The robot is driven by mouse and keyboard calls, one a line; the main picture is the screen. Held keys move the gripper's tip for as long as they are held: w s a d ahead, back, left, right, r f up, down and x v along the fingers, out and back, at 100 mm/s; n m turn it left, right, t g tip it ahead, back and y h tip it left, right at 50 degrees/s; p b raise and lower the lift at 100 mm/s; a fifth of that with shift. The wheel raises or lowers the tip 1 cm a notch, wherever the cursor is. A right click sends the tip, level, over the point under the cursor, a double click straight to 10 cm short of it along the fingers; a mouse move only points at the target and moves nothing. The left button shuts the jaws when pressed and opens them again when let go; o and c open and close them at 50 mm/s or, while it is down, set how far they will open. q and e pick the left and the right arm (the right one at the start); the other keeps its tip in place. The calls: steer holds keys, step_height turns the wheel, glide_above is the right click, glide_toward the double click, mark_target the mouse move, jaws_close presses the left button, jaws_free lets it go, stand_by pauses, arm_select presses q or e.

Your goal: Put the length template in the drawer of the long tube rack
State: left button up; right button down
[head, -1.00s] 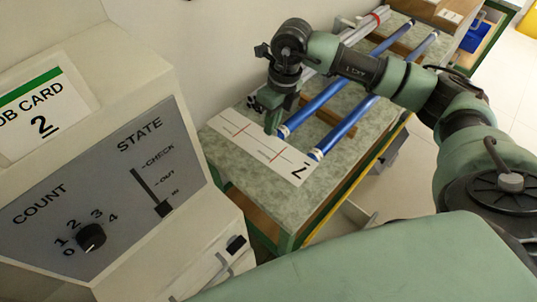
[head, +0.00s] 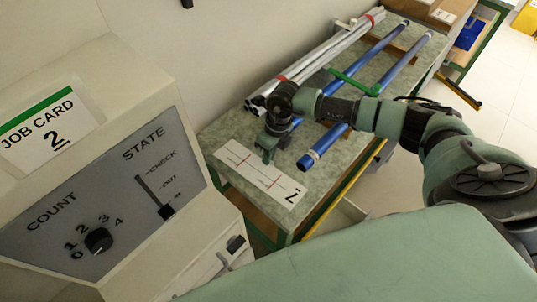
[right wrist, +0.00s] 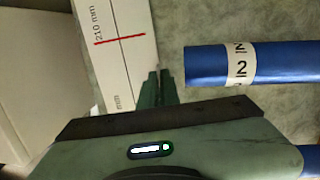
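The length template is a flat white strip (head: 262,180) with red cross lines and a 2 at one end. It lies on the green mottled bench top; the right wrist view shows its "210 mm" print (right wrist: 112,32). My right gripper (head: 268,156) points down at the template's long edge on the tube side. In the right wrist view its fingers (right wrist: 158,88) are close together, with no object visible between them; whether they touch the template is unclear. My left gripper is not in view. I cannot clearly identify the rack's drawer.
Clear floor is at the right.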

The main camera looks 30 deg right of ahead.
steer(key=shift+f, duration=0.15)
steer(key=c, duration=1.6)
jaws_free()
steer(key=shift+c, duration=0.2)
